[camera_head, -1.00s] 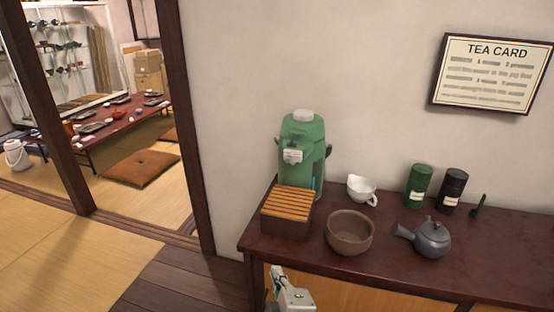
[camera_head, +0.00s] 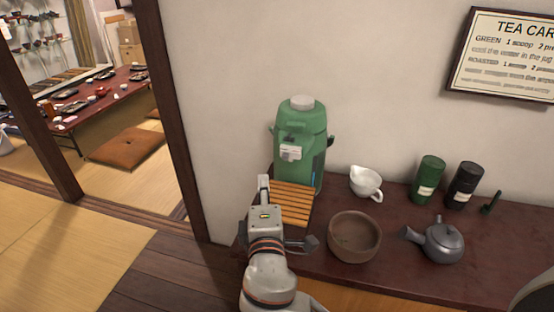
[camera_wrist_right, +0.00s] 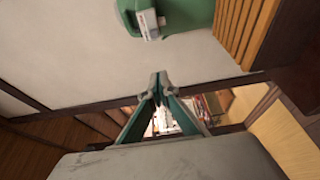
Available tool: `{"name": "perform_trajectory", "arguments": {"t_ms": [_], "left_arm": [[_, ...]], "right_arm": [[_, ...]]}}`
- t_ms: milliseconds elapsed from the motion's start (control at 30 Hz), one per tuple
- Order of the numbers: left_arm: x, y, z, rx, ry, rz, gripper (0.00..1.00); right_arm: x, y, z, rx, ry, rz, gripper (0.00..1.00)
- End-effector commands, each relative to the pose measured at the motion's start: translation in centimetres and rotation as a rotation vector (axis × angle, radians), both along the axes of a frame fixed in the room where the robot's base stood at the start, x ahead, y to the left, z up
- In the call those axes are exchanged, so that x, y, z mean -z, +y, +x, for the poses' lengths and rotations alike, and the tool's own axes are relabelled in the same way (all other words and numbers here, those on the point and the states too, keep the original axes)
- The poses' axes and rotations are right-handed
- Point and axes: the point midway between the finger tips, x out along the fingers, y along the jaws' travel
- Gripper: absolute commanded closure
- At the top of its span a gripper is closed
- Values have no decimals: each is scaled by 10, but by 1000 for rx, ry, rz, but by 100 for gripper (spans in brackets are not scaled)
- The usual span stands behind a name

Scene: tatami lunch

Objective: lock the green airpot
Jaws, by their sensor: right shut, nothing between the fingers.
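The green airpot (camera_head: 303,130) stands upright at the back left of the dark red counter, with a white top cap and a white label panel (camera_head: 290,153) on its front. A blue strip shows low on its right side. My right gripper (camera_head: 263,183) is shut and empty, raised in front of and left of the airpot, by the slatted box, and apart from the airpot. In the right wrist view the shut fingertips (camera_wrist_right: 158,84) show below part of the airpot (camera_wrist_right: 187,14). The label's print is too small to read. My left gripper is not in view.
A wood-slatted box (camera_head: 291,197) stands directly before the airpot, partly behind my right arm. A brown bowl (camera_head: 354,240), white spouted cup (camera_head: 366,184), grey teapot (camera_head: 441,242), green canister (camera_head: 428,178) and black canister (camera_head: 463,186) stand to the right. A wall is close behind.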

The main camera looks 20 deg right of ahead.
Motion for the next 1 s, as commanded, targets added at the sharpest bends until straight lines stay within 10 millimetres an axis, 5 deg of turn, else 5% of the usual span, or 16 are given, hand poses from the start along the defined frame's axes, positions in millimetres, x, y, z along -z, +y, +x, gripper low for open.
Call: {"name": "perform_trajectory", "arguments": {"t_ms": [267,767,1000], "left_arm": [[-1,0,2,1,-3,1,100],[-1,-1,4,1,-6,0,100],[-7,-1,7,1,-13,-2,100]], "right_arm": [[0,-2,9,0,-1,0,100],[-1,-27,98,2,-1,-2,100],[0,-52,79,-1,0,0,100]]}}
